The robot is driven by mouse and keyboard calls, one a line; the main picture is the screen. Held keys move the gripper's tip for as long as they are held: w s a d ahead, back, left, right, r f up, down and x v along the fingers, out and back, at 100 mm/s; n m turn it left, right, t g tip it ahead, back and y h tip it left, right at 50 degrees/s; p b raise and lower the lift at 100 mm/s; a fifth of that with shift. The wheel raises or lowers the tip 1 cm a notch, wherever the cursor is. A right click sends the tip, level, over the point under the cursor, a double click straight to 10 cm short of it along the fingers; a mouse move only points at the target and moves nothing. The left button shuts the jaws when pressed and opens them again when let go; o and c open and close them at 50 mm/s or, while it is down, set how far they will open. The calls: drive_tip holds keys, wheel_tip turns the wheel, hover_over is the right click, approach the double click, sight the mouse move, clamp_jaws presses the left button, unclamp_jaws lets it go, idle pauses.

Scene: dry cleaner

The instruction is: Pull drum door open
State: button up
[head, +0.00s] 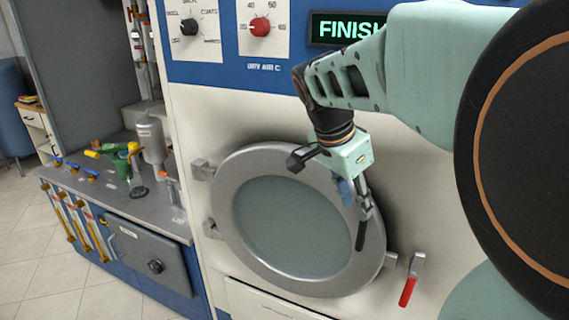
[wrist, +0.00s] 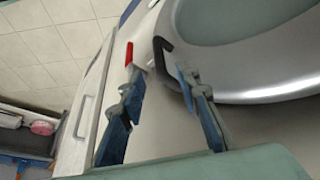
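The round drum door (head: 295,225) has a wide grey metal rim and a dull glass centre, and it looks shut against the cream machine front. Its hinges are on the left. A black bar handle (head: 360,236) sits at the rim's right side; it also shows as a bent black bar in the wrist view (wrist: 161,48). My gripper (head: 356,196) is in front of the rim's right edge, right by the handle. In the wrist view its fingers are apart, with the handle's bar beside the right finger; whether they touch is unclear.
A red-handled lever (head: 410,280) is on the machine front, right of the door; it shows beyond the left finger in the wrist view (wrist: 129,53). A grey counter (head: 115,190) with bottles and tools stands on the left.

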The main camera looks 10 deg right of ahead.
sight(361, 225)
drive_tip(key=b+x, duration=0.5)
drive_tip(key=x, duration=0.5)
drive_tip(key=shift+f, duration=0.35)
clamp_jaws()
